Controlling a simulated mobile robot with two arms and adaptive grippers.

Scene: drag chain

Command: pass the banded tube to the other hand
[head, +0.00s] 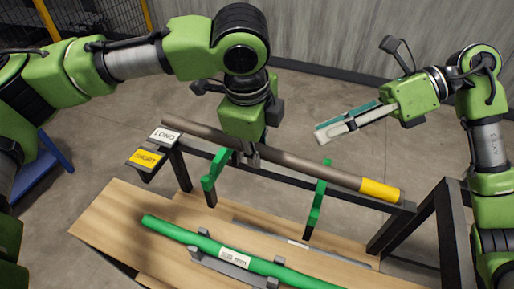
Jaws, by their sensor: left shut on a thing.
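The banded tube is a long grey-brown tube (305,166) with a yellow band (380,190) near its right end. It slants across the middle of the head view, from upper left to lower right. My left gripper (247,157) comes down from above and is shut on the tube left of its middle. My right gripper (335,130) is above and behind the tube's right half, apart from it. It points left, and its finger gap cannot be made out. Whether the tube touches the green holders below it is unclear.
Two green holders (213,168) (317,200) stand by a dark frame rail (285,178). LONG (164,135) and SHORT (147,158) signs are at its left end. A green tube (180,232) with a white label lies over the wooden table (110,212) in front.

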